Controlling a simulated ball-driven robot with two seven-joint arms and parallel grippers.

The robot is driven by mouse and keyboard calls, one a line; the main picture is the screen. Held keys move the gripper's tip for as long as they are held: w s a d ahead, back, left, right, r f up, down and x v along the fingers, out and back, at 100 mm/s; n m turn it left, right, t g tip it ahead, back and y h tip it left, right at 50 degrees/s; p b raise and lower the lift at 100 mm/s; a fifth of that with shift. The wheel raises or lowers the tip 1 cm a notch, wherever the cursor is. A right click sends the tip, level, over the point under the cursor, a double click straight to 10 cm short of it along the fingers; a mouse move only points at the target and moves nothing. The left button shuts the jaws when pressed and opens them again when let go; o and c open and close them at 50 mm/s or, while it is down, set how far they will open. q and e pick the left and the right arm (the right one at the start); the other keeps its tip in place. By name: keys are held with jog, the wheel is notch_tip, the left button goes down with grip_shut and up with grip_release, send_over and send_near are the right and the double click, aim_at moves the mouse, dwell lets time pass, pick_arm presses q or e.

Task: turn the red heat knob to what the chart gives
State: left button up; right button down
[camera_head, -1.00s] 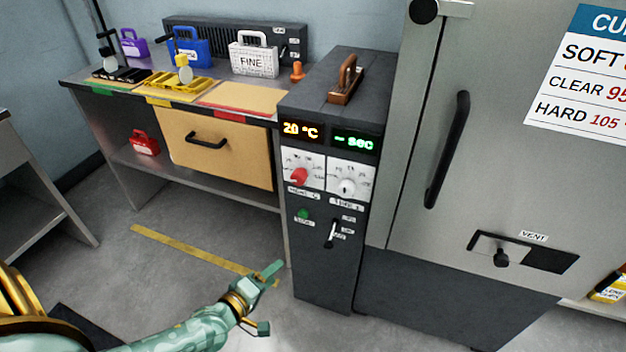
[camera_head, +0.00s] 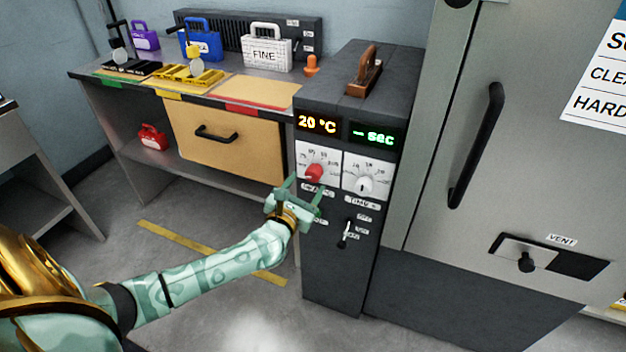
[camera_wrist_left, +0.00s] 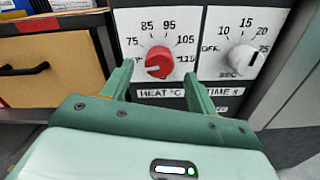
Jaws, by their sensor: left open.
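The red heat knob (camera_head: 314,173) sits on a white dial plate on the dark control cabinet. In the left wrist view the knob (camera_wrist_left: 159,62) is ringed by 75, 85, 95, 105 and 115, and its white mark points left, below the 75. My left gripper (camera_head: 305,188) is open just in front of and below the knob. In the wrist view its fingers stand on either side of the knob, apart from it. The temperature display (camera_head: 318,123) reads 20 °C. The chart (camera_head: 605,85) is cut off at the right edge; its numbers are out of view.
The white time knob (camera_head: 365,185) is right of the heat knob, with a black lever (camera_head: 346,235) below. The steel door with its black handle (camera_head: 475,145) is to the right. A bench with a tan drawer (camera_head: 225,140) stands left. The floor in front is open.

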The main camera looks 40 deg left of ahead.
aim_at(312, 176)
pick_arm(q)
jog(key=x, duration=0.3)
jog(key=shift+f+b, duration=0.1)
jog(key=shift+b, duration=0.2)
jog(key=shift+w+a, duration=0.15)
jog(key=shift+w, duration=0.5)
pick_arm(e)
jog(key=shift+s+f, duration=0.4)
jog(key=shift+f, duration=0.1)
pick_arm(q)
jog(key=c, duration=1)
pick_arm(e)
jog(key=shift+d, duration=0.15)
